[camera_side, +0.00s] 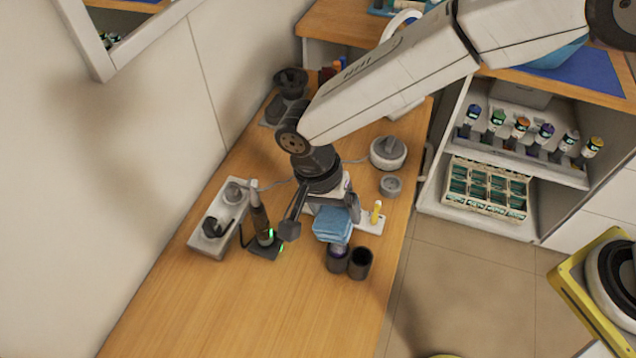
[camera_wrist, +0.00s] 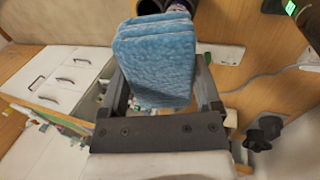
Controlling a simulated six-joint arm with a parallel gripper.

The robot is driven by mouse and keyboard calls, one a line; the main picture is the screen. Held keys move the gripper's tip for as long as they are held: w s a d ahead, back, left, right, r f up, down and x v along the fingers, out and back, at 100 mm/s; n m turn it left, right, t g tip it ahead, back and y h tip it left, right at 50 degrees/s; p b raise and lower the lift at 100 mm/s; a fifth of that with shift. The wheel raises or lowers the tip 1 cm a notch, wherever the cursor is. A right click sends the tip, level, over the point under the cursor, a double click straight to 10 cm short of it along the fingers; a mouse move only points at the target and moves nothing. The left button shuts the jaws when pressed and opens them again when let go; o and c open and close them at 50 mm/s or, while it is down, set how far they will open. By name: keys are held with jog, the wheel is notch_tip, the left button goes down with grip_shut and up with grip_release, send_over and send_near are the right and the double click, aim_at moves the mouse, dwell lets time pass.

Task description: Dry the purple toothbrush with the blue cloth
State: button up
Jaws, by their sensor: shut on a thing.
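My gripper (camera_side: 322,222) is shut on the folded blue cloth (camera_side: 334,227), a thick stack of layers. In the wrist view the cloth (camera_wrist: 155,62) fills the space between the fingers. The cloth hangs just above a dark cup (camera_side: 338,263) on the wooden counter; whether they touch is unclear. A small pale and purplish patch (camera_side: 339,249) shows at that cup's mouth, under the cloth. I cannot tell whether it is the purple toothbrush, whose shape is not clearly visible. In the wrist view the cloth hides most of what lies behind it.
A second dark cup (camera_side: 361,262) stands close to the right. A black stand with green lights (camera_side: 265,246) and a grey tray (camera_side: 207,246) are to the left. A yellow item (camera_side: 377,211) stands on a white holder behind. The counter's near end is clear.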

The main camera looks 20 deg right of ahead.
jog(key=shift+s+d, duration=0.2)
jog(key=shift+s+d+r, duration=0.1)
jog(key=shift+s+d, duration=0.25)
jog(key=shift+w+a, duration=0.1)
jog(key=shift+w+a, duration=0.35)
jog(key=shift+a, duration=0.1)
jog(key=shift+w+a, duration=0.35)
jog(key=shift+w, duration=0.1)
jog(key=shift+s+d+f, duration=0.25)
jog(key=shift+s+d, duration=0.25)
